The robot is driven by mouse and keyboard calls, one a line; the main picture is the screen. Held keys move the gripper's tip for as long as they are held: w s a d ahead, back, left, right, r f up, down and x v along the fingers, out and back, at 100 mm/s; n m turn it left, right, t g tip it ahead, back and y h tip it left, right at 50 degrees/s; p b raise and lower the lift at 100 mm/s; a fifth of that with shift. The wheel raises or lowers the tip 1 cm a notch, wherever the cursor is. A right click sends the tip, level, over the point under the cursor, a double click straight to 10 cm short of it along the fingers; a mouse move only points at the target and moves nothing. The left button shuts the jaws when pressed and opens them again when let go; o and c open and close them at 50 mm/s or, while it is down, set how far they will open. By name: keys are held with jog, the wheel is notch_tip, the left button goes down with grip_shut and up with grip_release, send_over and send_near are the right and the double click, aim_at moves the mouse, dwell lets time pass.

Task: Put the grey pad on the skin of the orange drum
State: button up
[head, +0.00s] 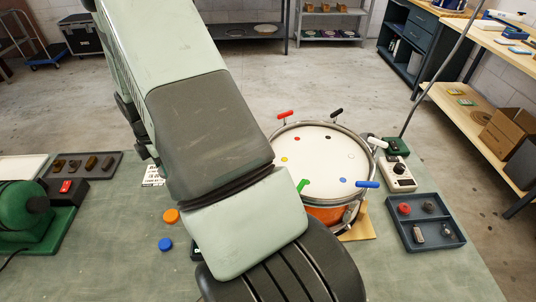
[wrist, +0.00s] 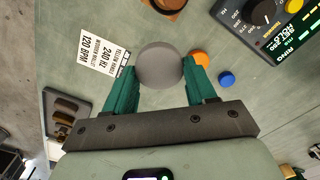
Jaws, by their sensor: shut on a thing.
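The drum has a pale skin (head: 318,160) with coloured dots and an orange shell (head: 325,214) below its metal rim. It stands upright on the bench, to the right of my arm. In the wrist view my gripper (wrist: 159,72) is shut on the round grey pad (wrist: 160,62), a green finger on each side of it. The pad is over the green bench top, not over the drum. In the head view my arm hides the gripper and the pad.
Red, black, green and blue keys (head: 367,184) sit around the drum's rim. An orange disc (head: 171,215) and a blue disc (head: 165,244) lie on the bench. A printed card (wrist: 103,52) lies nearby. A compartment tray (head: 426,220) stands right of the drum. A dial box (wrist: 266,15) shows top right.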

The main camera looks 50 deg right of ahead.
jog(key=s+d+r+m, duration=0.2)
jog(key=s+d+r, duration=0.35)
jog(key=d, duration=0.35)
jog(key=s+d+r+m, duration=0.1)
jog(key=s+d+r, duration=0.4)
jog(key=d, duration=0.5)
jog(key=s+d+r+m, duration=0.1)
jog(key=s+d+r, duration=0.25)
jog(key=s, duration=0.65)
jog(key=s+d+r+m, duration=0.2)
jog(key=s+d+r, duration=0.15)
jog(key=s, duration=0.65)
send_over(317, 158)
notch_tip(317, 158, down, 6)
jog(key=shift+f, duration=2.35)
jog(key=shift+f, duration=0.1)
jog(key=o, duration=1.1)
